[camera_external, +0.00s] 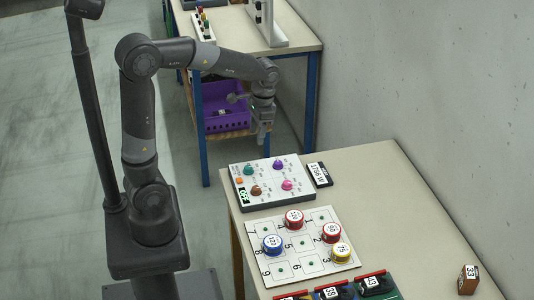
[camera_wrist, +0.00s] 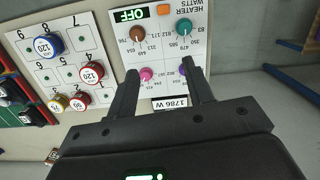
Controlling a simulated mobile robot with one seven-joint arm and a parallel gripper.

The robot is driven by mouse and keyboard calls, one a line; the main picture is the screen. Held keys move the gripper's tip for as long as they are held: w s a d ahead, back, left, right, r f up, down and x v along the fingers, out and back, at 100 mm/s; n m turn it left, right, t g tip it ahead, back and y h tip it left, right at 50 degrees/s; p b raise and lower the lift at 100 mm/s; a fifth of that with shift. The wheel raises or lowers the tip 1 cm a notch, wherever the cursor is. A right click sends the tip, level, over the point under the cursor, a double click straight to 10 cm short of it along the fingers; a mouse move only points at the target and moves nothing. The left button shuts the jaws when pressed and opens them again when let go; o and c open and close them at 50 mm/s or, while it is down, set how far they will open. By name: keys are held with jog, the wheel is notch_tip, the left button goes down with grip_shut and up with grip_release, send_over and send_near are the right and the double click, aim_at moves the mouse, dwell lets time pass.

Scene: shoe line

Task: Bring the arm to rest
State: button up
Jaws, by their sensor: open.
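My gripper (camera_external: 262,133) hangs from the bent arm above the far end of the beige table (camera_external: 378,165), beyond the heater panel. It also shows in the wrist view (camera_wrist: 158,80), with its two dark fingers apart and nothing between them. The heater panel (camera_external: 270,195) carries several coloured knobs and a green-lit OFF display. In the wrist view the panel (camera_wrist: 160,50) lies beyond the fingers, and the fingertips overlap its picture. The gripper appears clear of the panel.
A white numbered board (camera_external: 285,238) holds several round coloured weights. A 1786 W label block (camera_external: 319,174) lies beside the panel. Coloured numbered trays (camera_external: 335,292) sit at the near edge, and a brown block (camera_external: 468,279) at right. Behind stand another table (camera_external: 300,30) and a purple crate (camera_external: 228,123).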

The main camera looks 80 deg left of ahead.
jog(key=s+d+r+t, duration=0.3)
jog(key=s+d, duration=0.2)
jog(key=s, duration=0.1)
jog(key=s+d+r+m+t, duration=0.1)
jog(key=s+d+r+t, duration=0.2)
jog(key=s+d, duration=0.3)
jog(key=shift+s+d+t, duration=0.15)
jog(key=shift+s+t, duration=0.1)
jog(key=shift+t, duration=0.35)
jog(key=shift+w+r, duration=0.1)
dwell(2.1)
